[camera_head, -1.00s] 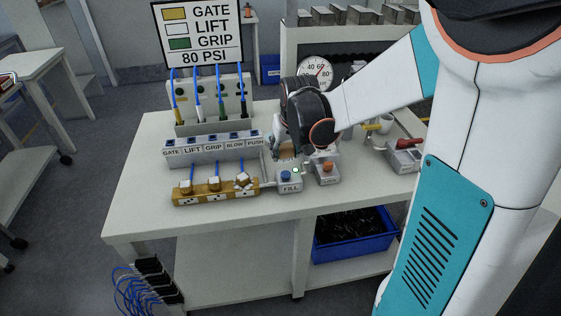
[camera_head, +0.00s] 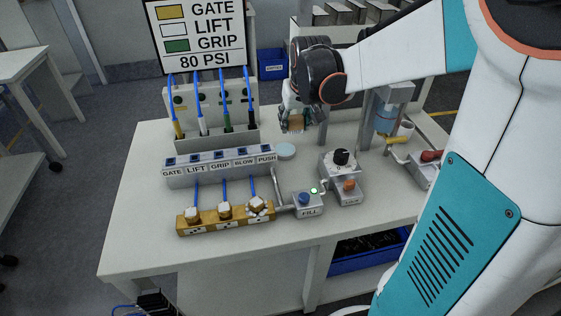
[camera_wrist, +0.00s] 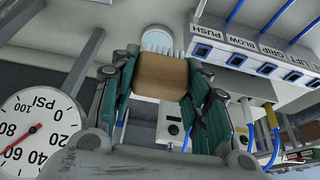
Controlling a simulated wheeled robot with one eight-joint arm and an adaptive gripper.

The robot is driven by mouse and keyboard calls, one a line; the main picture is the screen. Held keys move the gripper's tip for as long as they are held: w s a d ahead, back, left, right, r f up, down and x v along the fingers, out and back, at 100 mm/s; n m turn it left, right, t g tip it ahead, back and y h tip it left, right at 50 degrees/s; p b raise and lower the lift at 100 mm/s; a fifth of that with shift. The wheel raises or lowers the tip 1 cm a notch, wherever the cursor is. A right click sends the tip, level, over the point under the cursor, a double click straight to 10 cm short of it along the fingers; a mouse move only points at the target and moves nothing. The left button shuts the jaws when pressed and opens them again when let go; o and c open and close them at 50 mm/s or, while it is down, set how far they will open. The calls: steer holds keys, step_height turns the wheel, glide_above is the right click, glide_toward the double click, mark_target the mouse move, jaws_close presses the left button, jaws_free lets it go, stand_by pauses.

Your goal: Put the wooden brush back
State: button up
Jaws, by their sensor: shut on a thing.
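My gripper (camera_head: 296,108) is shut on the wooden brush (camera_head: 296,123), holding it above the back of the white table. In the wrist view the brush (camera_wrist: 163,76) is a tan wooden block between the teal fingers (camera_wrist: 160,85), with pale bristles showing at its far edge. In the head view the gripper is small and partly covered by the dark wrist, so the brush shows only in part.
A labelled button strip (camera_head: 220,165) and a brass valve block (camera_head: 225,214) stand at the left. The FILL box (camera_head: 308,205) and a black-knob box (camera_head: 342,170) are at the centre right. A pale round disc (camera_head: 286,151) lies behind. A pressure gauge (camera_wrist: 38,133) shows in the wrist view.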

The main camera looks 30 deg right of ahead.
step_height(320, 180, down, 19)
steer(key=b, duration=0.7)
steer(key=shift+s, duration=0.1)
steer(key=shift+f, duration=0.2)
steer(key=o, duration=1.1)
steer(key=shift+r, duration=0.1)
steer(key=p+v, duration=0.4)
steer(key=v, duration=0.8)
steer(key=shift+p, duration=0.35)
